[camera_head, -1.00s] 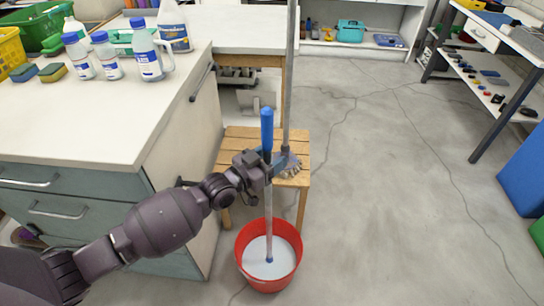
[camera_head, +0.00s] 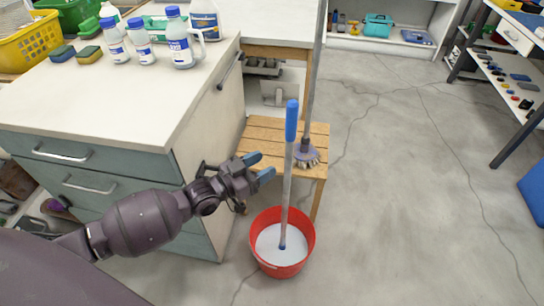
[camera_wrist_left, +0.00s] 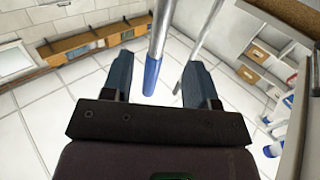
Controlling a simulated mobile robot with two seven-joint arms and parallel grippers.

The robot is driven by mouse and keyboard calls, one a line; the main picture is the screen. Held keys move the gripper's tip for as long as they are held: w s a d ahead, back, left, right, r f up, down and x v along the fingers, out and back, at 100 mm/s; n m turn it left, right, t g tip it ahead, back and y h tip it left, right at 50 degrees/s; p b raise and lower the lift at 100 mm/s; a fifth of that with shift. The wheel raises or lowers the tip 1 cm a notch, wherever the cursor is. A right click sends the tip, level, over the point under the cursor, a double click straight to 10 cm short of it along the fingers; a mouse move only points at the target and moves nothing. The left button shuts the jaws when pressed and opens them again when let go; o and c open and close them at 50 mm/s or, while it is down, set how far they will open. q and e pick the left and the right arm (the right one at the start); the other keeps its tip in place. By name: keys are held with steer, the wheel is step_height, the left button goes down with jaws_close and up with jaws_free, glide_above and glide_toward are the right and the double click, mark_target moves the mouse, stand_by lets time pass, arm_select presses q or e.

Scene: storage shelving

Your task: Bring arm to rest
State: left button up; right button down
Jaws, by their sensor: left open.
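My left gripper (camera_head: 261,166) is open and empty, just left of a blue-handled stick (camera_head: 287,190). The stick stands nearly upright in a red bucket (camera_head: 254,248) on the floor, its lower end in pale liquid. In the left wrist view, the two fingers (camera_wrist_left: 155,80) are spread apart, and the stick's blue grip (camera_wrist_left: 152,75) shows beyond them, between the tips. A brush with a long grey handle (camera_head: 314,90) stands with its bristles on a wooden stool (camera_head: 265,138). My right gripper does not show.
A counter with drawers (camera_head: 110,110) stands close on the left, beside my left arm. White bottles (camera_head: 180,40), sponges (camera_head: 88,55) and a yellow basket (camera_head: 30,48) are on it. A shelf rack (camera_head: 500,85) is at right. The floor between is clear.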

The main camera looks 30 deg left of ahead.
arm_select(q)
steer(key=shift+s+a, duration=0.1)
steer(key=shift+s, duration=0.1)
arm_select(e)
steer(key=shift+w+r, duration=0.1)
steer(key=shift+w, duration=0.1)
arm_select(q)
steer(key=s+a+n+g+y+p, duration=0.1)
steer(key=s+y+p, duration=0.3)
steer(key=s, duration=1)
steer(key=s+a+n+g+y+p, duration=0.1)
steer(key=s+n+g+y+p, duration=0.2)
steer(key=s, duration=1.2)
steer(key=g+y+p, duration=0.1)
steer(key=p, duration=0.2)
steer(key=shift+s+a+f+n+y, duration=0.3)
steer(key=shift+a+f+y, duration=0.05)
steer(key=shift+a+y, duration=0.05)
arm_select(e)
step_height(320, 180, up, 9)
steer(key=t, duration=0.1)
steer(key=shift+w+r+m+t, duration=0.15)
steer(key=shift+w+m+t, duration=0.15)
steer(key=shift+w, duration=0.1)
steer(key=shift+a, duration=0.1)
